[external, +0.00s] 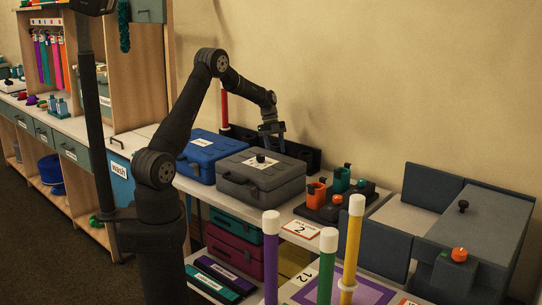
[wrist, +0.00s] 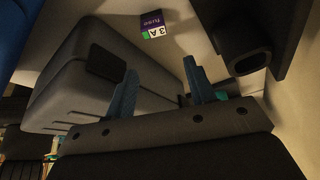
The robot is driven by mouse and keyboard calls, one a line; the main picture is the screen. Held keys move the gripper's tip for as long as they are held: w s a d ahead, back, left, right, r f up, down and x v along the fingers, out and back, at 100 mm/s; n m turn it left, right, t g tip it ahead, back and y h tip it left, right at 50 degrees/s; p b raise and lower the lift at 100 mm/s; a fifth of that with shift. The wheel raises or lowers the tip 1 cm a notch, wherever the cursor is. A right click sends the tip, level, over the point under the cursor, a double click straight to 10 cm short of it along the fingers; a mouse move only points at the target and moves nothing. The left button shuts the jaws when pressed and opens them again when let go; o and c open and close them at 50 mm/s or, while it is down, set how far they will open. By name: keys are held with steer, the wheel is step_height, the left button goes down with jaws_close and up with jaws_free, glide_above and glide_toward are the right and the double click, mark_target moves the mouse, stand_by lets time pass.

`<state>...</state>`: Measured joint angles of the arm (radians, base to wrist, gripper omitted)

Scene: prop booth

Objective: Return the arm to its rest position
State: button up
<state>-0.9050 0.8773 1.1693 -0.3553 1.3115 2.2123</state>
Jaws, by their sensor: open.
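My gripper (external: 272,136) hangs at the end of my bent arm, above the back edge of the grey case in the external view. In the wrist view its two blue-grey fingers (wrist: 160,88) stand apart with nothing between them. The grey case (external: 262,180) lies shut on the shelf, and its side fills the left of the wrist view (wrist: 115,70). I cannot tell from these views whether the gripper touches the case.
A blue case (external: 212,148) lies left of the grey one. A dark rack (external: 300,150) with an upright red rod (external: 225,108) stands behind. Tall purple (external: 271,255) and yellow (external: 351,245) tubes rise in front. A grey-panelled box (external: 480,225) stands at right.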

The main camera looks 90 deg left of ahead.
step_height(320, 180, up, 8)
steer(key=r, duration=0.1)
steer(key=w+d+f+n, duration=0.1)
steer(key=w+d, duration=0.6)
steer(key=d, duration=0.5)
steer(key=w+d, duration=0.6)
steer(key=d, duration=0.6)
steer(key=d+n, duration=0.1)
steer(key=d, duration=2.5)
steer(key=shift+w+d+n+t, duration=0.25)
steer(key=shift+w+n+t, duration=0.05)
steer(key=shift+w+t, duration=0.1)
steer(key=a+m, duration=0.1)
steer(key=a, duration=2.1)
steer(key=shift+w+a, duration=0.15)
